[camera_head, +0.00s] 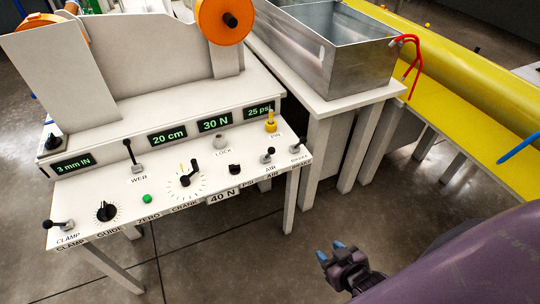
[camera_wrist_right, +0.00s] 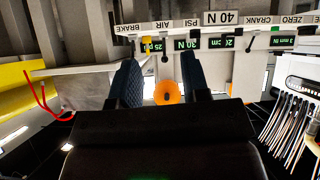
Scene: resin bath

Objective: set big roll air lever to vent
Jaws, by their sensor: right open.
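The air lever (camera_head: 267,156) is a short lever with a black knob and pale base near the right end of the white control panel (camera_head: 110,190), above the word AIR. Its knob leans up and to the right in the head view. My right gripper (camera_head: 330,254) is open and empty, with blue fingertips, low in front of the panel's right end and well apart from the lever. In the right wrist view its two dark fingers (camera_wrist_right: 160,82) point toward the upside-down panel edge labels. I cannot tell the lever's marked position. My left gripper is not in view.
Beside the air lever are the brake lever (camera_head: 299,147), a black PSI knob (camera_head: 235,169) and a yellow pin (camera_head: 271,122). A crank (camera_head: 188,175) is further left. A metal bath (camera_head: 335,55) and yellow table (camera_head: 460,125) stand to the right. Floor in front is clear.

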